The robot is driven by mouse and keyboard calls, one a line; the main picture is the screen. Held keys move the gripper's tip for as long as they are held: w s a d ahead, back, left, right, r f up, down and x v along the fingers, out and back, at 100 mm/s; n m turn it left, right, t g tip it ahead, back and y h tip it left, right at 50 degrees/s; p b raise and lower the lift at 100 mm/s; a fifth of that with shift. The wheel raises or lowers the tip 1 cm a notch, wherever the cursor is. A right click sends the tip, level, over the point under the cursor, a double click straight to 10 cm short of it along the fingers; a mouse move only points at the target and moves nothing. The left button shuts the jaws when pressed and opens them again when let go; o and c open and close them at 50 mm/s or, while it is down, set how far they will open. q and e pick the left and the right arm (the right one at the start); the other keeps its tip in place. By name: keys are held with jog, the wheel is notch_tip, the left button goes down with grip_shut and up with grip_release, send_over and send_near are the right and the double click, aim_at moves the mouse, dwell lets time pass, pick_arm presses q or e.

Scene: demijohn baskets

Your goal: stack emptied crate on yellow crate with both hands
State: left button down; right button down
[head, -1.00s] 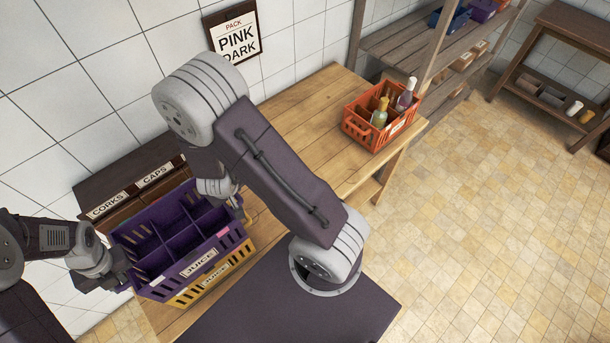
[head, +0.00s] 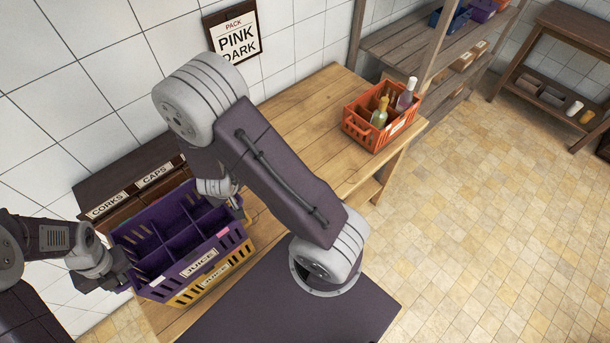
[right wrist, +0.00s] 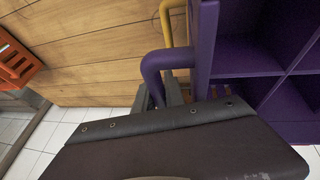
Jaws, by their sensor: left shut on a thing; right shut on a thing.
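The purple crate (head: 199,263), empty with dividers and a JUICE label, sits level on or just above the yellow crate (head: 214,275). I cannot tell whether they fully touch. Only the yellow crate's front and lower part shows in the head view. My left gripper (head: 124,270) is shut on the purple crate's left end. My right gripper (head: 238,207) is at its right end, partly hidden by my own arm. In the right wrist view my right gripper (right wrist: 172,93) is shut on the purple handle (right wrist: 160,62), with a yellow handle (right wrist: 170,18) beyond it.
An orange crate (head: 362,133) with bottles stands at the far right of the wooden table (head: 300,120). CORKS and CAPS bins (head: 130,193) are against the wall behind the stack. Table between the stack and orange crate is clear.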

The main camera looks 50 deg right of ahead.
pick_arm(q)
jog(key=shift+s+a, duration=0.1)
jog(key=shift+a, duration=0.15)
pick_arm(e)
jog(key=shift+d, duration=0.25)
pick_arm(q)
jog(key=c, duration=1.3)
grip_release()
jog(key=shift+d, duration=0.1)
jog(key=shift+d, duration=0.1)
pick_arm(e)
jog(key=shift+a, duration=0.15)
jog(key=c, duration=1.3)
grip_release()
pick_arm(q)
jog(key=shift+r, duration=0.1)
pick_arm(e)
jog(key=shift+r, duration=0.1)
